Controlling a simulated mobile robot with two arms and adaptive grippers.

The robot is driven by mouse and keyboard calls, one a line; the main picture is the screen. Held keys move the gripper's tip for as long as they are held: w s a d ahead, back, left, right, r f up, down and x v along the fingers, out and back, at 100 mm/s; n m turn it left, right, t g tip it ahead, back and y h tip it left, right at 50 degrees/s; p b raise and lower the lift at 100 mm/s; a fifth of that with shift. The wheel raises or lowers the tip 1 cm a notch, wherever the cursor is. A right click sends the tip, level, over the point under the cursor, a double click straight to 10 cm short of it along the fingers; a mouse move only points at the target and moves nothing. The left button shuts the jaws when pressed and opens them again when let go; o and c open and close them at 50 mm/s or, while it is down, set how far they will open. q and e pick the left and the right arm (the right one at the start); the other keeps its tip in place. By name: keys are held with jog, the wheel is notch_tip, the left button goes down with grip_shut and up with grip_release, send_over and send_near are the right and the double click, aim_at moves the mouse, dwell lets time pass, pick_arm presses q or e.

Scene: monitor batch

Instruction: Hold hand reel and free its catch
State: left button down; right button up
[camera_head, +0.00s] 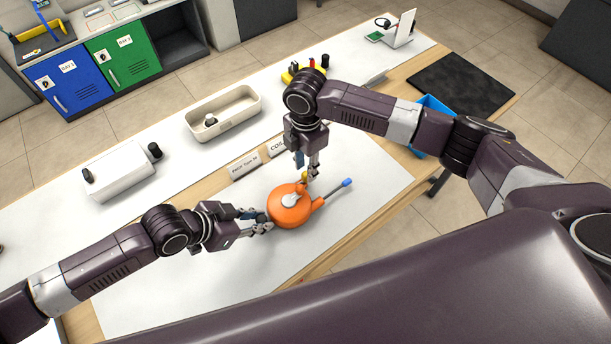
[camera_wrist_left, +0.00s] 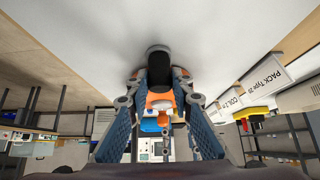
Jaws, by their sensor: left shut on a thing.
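The hand reel (camera_head: 289,210) is an orange round body with a pale hub on top, on the white work mat. A thin arm with a blue tip (camera_head: 346,183) reaches out from its right side. My left gripper (camera_head: 260,220) is shut on the reel's dark handle at its left side; in the left wrist view the dark handle (camera_wrist_left: 158,66) lies between the fingers, with orange beyond. My right gripper (camera_head: 308,178) points down at the reel's far edge, by a small yellow part (camera_head: 305,175). Its fingertips partly hide that spot, so contact and opening are unclear.
Label signs (camera_head: 244,166) stand just behind the mat. A beige tray (camera_head: 224,114), a white box (camera_head: 119,172) and a yellow-and-red item (camera_head: 302,72) sit farther back. A blue bin (camera_head: 432,108) is partly behind my right arm. The mat around the reel is clear.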

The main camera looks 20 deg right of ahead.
jog(key=shift+f, duration=1.05)
jog(key=shift+c, duration=0.6)
grip_shut()
jog(key=shift+w+d, duration=0.35)
jog(key=shift+d, duration=0.5)
jog(key=shift+w+d, duration=0.2)
jog(key=shift+d, duration=0.3)
jog(key=shift+o, duration=1.7)
grip_release()
jog(key=shift+a, duration=0.1)
jog(key=shift+s, duration=0.1)
jog(key=shift+r, duration=0.1)
notch_tip(320, 180, up, 12)
